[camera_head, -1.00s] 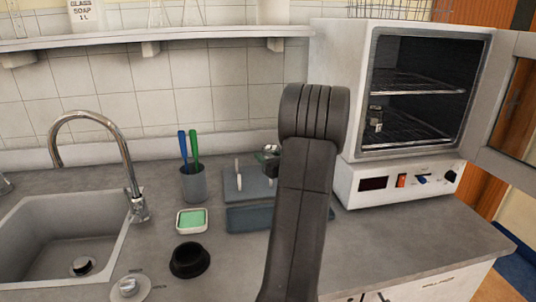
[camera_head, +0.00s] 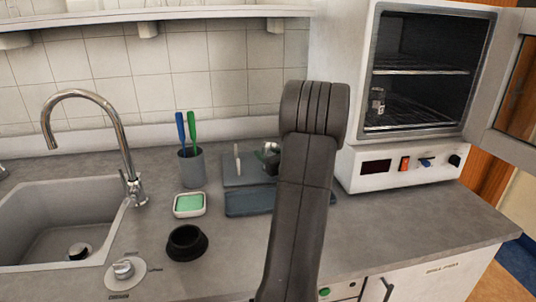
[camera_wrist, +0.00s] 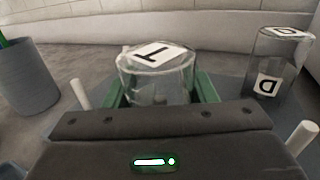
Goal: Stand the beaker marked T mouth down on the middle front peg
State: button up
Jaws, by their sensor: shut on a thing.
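The beaker marked T (camera_wrist: 158,60) is clear glass. In the wrist view it is mouth down, with its T label on the upturned base. My gripper (camera_wrist: 162,97) is shut on it, with a green finger on each side. Its lower part and any peg under it are hidden behind the gripper body. White pegs show to the left (camera_wrist: 80,93) and right (camera_wrist: 302,137) of the gripper. In the head view the peg board (camera_head: 232,175) lies behind my arm, with one white peg (camera_head: 237,160) visible. My arm mostly hides the gripper there.
A glass beaker marked D (camera_wrist: 277,65) stands mouth down at right in the wrist view. The open oven (camera_head: 410,90) stands right.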

jog(key=shift+f+b, duration=0.4)
jog(key=shift+b, duration=0.05)
jog(key=o, duration=1.2)
jog(key=shift+c, duration=0.2)
jog(key=b+v, duration=0.1)
jog(key=v, duration=1.3)
jog(key=shift+a, duration=0.1)
jog(key=p+x, duration=0.1)
jog(key=x, duration=1.3)
jog(key=shift+w, duration=0.1)
jog(key=shift+r+p, duration=0.35)
jog(key=shift+f, duration=0.15)
